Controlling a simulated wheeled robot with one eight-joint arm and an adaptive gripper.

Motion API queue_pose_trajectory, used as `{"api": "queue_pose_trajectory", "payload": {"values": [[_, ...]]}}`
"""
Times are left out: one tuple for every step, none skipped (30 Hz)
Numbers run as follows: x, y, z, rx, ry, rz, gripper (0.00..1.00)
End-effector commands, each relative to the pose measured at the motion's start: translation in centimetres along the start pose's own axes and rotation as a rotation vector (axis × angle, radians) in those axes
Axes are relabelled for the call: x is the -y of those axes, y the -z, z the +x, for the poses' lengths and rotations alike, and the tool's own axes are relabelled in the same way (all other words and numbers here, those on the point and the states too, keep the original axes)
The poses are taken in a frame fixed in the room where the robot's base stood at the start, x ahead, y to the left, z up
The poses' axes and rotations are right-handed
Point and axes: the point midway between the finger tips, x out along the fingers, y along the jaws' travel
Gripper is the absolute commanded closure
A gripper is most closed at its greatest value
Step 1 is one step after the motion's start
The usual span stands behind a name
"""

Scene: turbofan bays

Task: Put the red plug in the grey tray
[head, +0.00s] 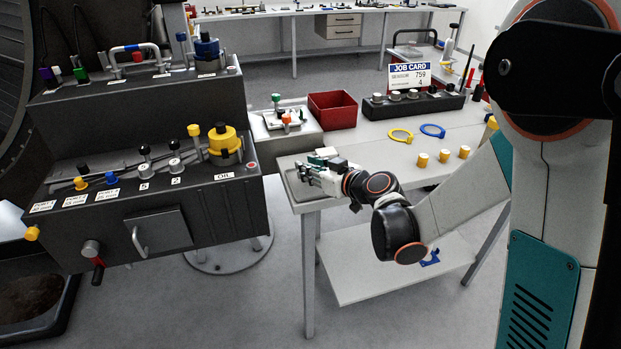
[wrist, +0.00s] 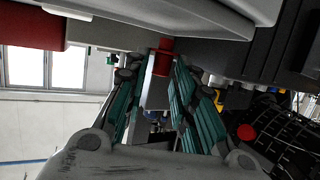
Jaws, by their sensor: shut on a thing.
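My gripper (head: 314,168) is over the near left corner of the workbench, above the grey tray (head: 294,190). In the wrist view its teal-padded fingers reach up to the red plug (wrist: 162,58), which sits between the fingertips; they are shut on it. The plug cannot be made out in the head view, where the gripper hides it. The grey tray lies at the bench corner, partly covered by the gripper. I cannot tell whether the plug touches the tray.
A red bin (head: 332,110) stands behind the gripper. Yellow (head: 400,136) and blue (head: 432,131) rings and yellow plugs (head: 443,156) lie to the right. A dark control console (head: 150,190) stands close on the left. A black rack (head: 412,106) is at the bench's back.

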Motion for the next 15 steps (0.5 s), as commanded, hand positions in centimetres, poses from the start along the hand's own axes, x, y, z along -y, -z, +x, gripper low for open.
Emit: {"api": "queue_pose_trajectory", "payload": {"values": [[0.0, -1.1, 0.4, 0.000, 0.000, 0.000, 0.84], [0.0, -1.5, 0.5, 0.000, 0.000, 0.000, 0.84], [0.0, -1.8, 0.6, 0.000, 0.000, 0.000, 0.84], [0.0, -1.9, 0.6, 0.000, 0.000, 0.000, 0.84], [0.0, -2.0, 0.6, 0.000, 0.000, 0.000, 0.84], [0.0, -1.9, 0.6, 0.000, 0.000, 0.000, 0.84], [0.0, -1.9, 0.6, 0.000, 0.000, 0.000, 0.84], [0.0, -1.8, 0.6, 0.000, 0.000, 0.000, 0.84], [0.0, -1.8, 0.6, 0.000, 0.000, 0.000, 0.84], [0.0, -1.8, 0.6, 0.000, 0.000, 0.000, 0.84], [0.0, -1.8, 0.6, 0.000, 0.000, 0.000, 0.84], [0.0, -1.9, 0.6, 0.000, 0.000, 0.000, 0.84], [0.0, -2.0, 0.6, 0.000, 0.000, 0.000, 0.84], [0.0, -2.1, 0.6, 0.000, 0.000, 0.000, 0.84], [0.0, -2.2, 0.7, 0.000, 0.000, 0.000, 0.84]]}}
